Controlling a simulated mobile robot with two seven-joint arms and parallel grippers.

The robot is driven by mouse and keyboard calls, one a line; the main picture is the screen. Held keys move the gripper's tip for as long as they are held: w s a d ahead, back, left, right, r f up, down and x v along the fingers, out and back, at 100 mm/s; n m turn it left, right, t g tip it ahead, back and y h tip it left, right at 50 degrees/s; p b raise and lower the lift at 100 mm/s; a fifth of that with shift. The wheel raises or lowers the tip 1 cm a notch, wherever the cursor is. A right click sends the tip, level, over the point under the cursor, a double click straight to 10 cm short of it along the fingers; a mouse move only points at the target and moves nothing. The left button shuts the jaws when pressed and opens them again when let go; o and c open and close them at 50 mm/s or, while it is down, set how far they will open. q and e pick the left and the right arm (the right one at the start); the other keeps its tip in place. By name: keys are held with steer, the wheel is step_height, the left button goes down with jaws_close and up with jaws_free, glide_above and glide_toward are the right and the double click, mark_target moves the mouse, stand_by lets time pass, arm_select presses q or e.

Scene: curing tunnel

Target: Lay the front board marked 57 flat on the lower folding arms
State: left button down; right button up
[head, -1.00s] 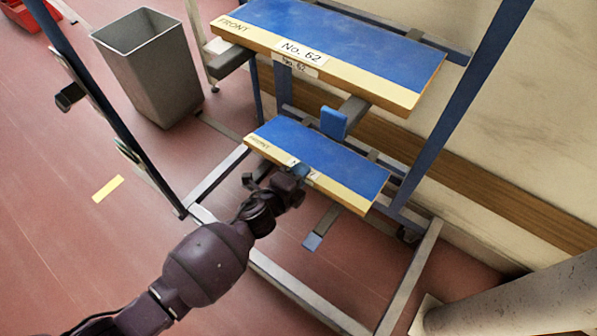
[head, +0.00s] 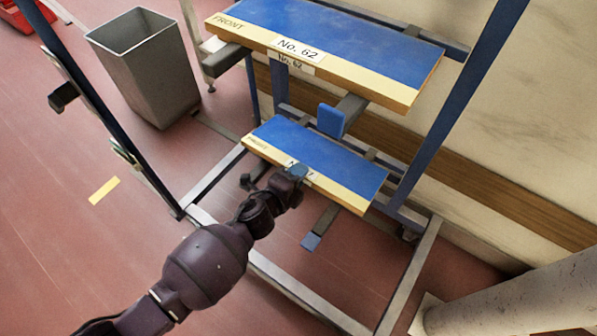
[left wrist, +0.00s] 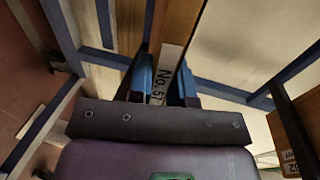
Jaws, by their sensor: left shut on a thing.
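The front board marked 57 (head: 330,155) has a blue top and a pale yellow front strip. It is at the lower level of the rack and looks roughly level. My left gripper (head: 298,172) is shut on the middle of its front edge. In the left wrist view the blue fingers (left wrist: 161,86) stand on either side of the edge, with the label No. 57 (left wrist: 158,84) between them. A lower folding arm (head: 325,222) sticks out under the board, with a blue end. I cannot tell whether the board touches the arms. My right gripper is out of view.
Another board, No. 62 (head: 340,40), lies on the level above, with a blue-ended arm (head: 331,120) below it. Blue rack posts (head: 465,95) stand at both sides. A grey bin (head: 150,75) stands at the left. The floor at the left is mostly clear.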

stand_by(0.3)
arm_select(q)
steer(key=c, duration=1)
jaws_free()
steer(key=shift+f, duration=0.1)
steer(key=shift+o, duration=0.2)
steer(key=p+v, duration=0.3)
steer(key=v, duration=0.7)
steer(key=shift+s+a, duration=0.25)
steer(key=shift+a, duration=0.05)
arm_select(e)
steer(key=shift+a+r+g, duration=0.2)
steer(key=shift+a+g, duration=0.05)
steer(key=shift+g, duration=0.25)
